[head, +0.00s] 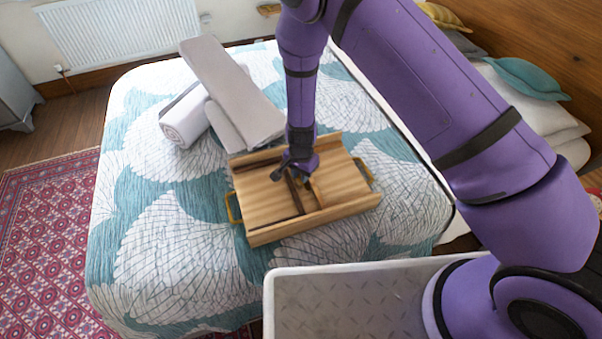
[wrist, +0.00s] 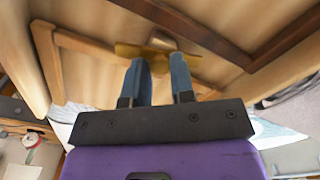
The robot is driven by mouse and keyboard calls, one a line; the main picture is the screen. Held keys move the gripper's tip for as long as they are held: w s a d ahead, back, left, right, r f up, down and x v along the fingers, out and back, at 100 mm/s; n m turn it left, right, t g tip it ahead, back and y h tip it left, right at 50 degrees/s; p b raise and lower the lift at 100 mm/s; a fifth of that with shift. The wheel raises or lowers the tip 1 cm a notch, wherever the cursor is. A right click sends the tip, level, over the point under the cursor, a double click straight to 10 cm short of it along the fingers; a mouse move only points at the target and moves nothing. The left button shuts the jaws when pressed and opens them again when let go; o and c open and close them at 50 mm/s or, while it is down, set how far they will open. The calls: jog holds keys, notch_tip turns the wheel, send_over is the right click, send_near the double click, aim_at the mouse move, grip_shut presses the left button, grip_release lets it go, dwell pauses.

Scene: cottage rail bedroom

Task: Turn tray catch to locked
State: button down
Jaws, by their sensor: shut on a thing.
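A wooden tray (head: 340,190) with dark strips across it lies on the bed, a brass-coloured handle at each of two sides. My gripper (head: 292,172) reaches down onto the middle of the tray. In the wrist view, the tray's wood (wrist: 90,75) fills the upper part. A brass-coloured catch (wrist: 128,50) sits at the tips of my blue fingers (wrist: 160,66), which are shut on it with part of it between them. My gripper hides most of the catch in the head view. I cannot tell from its angle whether it is locked.
A rolled white towel (head: 186,122) and a long grey folded cloth (head: 228,85) lie just behind the tray on the left. Pillows (head: 525,100) are at the right. The bed's left side (head: 130,190) is clear. A pale bin (head: 340,300) stands in front.

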jog(key=n, duration=0.7)
jog(key=shift+n, duration=0.4)
jog(key=n, duration=0.7)
dwell(0.4)
jog(key=c, duration=1)
grip_release()
notch_tip(320, 180, up, 11)
